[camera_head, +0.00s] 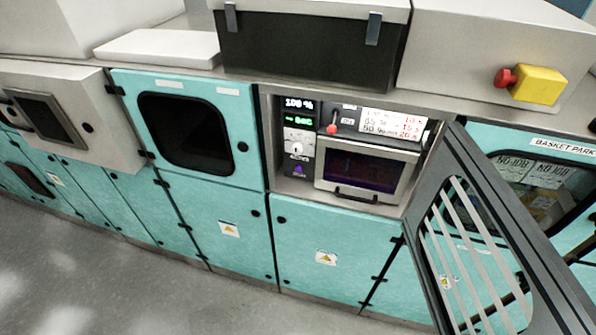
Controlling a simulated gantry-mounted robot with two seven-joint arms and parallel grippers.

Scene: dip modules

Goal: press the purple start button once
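A small purple mark (298,170), which appears to be the start button, is low on the narrow control panel (299,140) in the open bay. The panel also has a white display reading about 100 %, a green display and a round dial. The purple mark is too small to tell whether it is pressed in. Right of it is a window unit (366,168) with a dark purple-tinted pane and a black handle. Neither of my grippers is in view.
A dark slatted door (455,190) stands open at the right, reaching into the foreground. A red lever knob (332,129) is above the window unit. A yellow box with a red button (538,85) sits upper right. Grey floor (130,280) in front is clear.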

